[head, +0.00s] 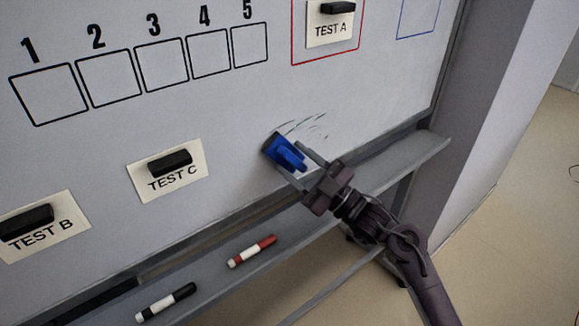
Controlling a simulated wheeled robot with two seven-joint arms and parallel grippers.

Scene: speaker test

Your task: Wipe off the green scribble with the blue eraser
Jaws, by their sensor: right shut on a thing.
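The blue eraser (284,151) is against the lower right part of the whiteboard (225,105). My right gripper (299,164) is shut on the eraser and comes in from the lower right. Thin dark greenish strokes of the scribble (313,124) show on the board just above and to the right of the eraser. Any part of the scribble behind the eraser and gripper is hidden. My left gripper is not in view.
A grey tray (213,290) below the board holds a red marker (252,251) and a black marker (166,302). Black blocks sit on the TEST A (331,30), TEST B (60,236) and TEST C (172,184) labels. Numbered squares (109,77) are at upper left.

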